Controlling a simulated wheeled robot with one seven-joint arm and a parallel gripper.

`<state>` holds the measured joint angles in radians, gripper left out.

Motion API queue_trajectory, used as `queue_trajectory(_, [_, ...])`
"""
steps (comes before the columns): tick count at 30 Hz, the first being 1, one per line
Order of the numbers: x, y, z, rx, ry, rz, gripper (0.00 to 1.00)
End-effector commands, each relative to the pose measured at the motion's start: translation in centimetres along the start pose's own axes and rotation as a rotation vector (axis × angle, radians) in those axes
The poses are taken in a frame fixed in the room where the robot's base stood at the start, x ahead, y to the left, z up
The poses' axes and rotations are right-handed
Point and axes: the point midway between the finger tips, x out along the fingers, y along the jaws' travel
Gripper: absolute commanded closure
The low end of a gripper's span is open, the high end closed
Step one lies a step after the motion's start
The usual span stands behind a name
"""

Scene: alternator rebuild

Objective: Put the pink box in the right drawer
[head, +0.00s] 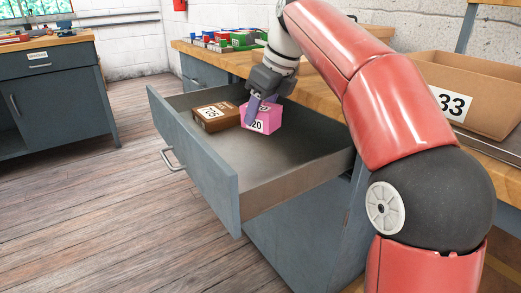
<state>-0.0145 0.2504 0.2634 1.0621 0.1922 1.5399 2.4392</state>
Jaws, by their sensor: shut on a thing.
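The pink box (268,118), with a white label ending in "20", is in or just above the open drawer (285,163). My gripper (259,108) reaches down into the drawer area and is shut on the pink box. Its fingers hide part of the box and its label. I cannot tell whether the box touches the drawer floor. A brown box (213,116) with a white label lies in the drawer, just left of the pink box.
The drawer's near right part is empty. A wooden worktop (325,88) runs above it, with several coloured parts (228,38) at the back. A large cardboard box (470,88) labelled 33 stands at right. Another workbench (50,85) is at left, with open floor between.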

Motion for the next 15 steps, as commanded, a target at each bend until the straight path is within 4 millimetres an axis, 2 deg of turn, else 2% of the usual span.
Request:
queue_trajectory(1, [1.4,0.0,-0.6,0.001,0.0,0.0,0.73])
queue_trajectory(3, [2.2,0.0,-0.9,0.001,-0.001,0.0,0.73])
queue_trajectory(10, [3.6,0.0,-1.5,0.0,-0.001,0.0,0.73])
queue_trajectory(15, [5.9,0.0,-2.5,0.0,0.0,0.001,0.73])
